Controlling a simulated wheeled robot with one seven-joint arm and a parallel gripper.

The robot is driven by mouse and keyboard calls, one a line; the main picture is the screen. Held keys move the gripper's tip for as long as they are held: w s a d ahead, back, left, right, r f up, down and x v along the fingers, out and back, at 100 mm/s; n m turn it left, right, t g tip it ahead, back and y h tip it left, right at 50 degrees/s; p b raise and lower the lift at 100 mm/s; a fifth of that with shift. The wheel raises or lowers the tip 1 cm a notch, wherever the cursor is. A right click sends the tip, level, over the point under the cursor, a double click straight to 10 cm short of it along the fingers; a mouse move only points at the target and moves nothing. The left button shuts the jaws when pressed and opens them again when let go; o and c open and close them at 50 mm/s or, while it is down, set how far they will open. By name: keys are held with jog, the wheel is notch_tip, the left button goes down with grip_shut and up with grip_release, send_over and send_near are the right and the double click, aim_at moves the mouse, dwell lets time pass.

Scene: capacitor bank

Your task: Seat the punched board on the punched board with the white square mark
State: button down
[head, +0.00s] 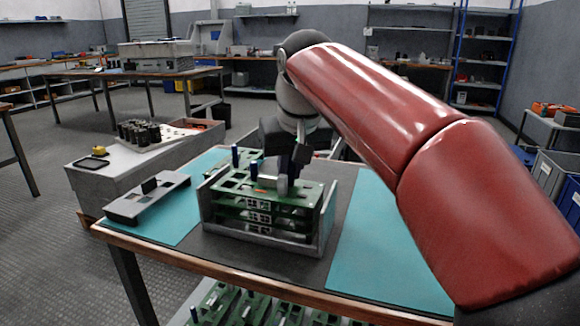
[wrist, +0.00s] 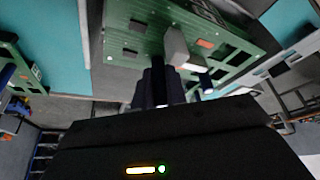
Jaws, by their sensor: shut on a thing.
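A green punched board (head: 232,185) with slots, a blue post and a grey block is the top one of a stack in a grey open-fronted rack (head: 330,228). My gripper (head: 298,168) comes down over its back edge and is shut on it. In the wrist view, the board (wrist: 130,30) lies beyond my dark fingers (wrist: 156,78), with the grey block beside them. Lower green boards (head: 235,216) with white front labels lie beneath it. I cannot tell which has the white square mark, or whether the top board touches the one below.
Another green board with a blue post (head: 240,154) lies behind the rack; one shows at left in the wrist view (wrist: 10,62). A grey tray (head: 145,200) sits left on a teal mat. The right teal mat (head: 375,240) is clear. More boards lie on a lower shelf.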

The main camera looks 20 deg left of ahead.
jog(key=shift+f, duration=0.1)
dwell(0.3)
jog(key=c, duration=1.3)
grip_release()
jog(key=shift+c, duration=0.2)
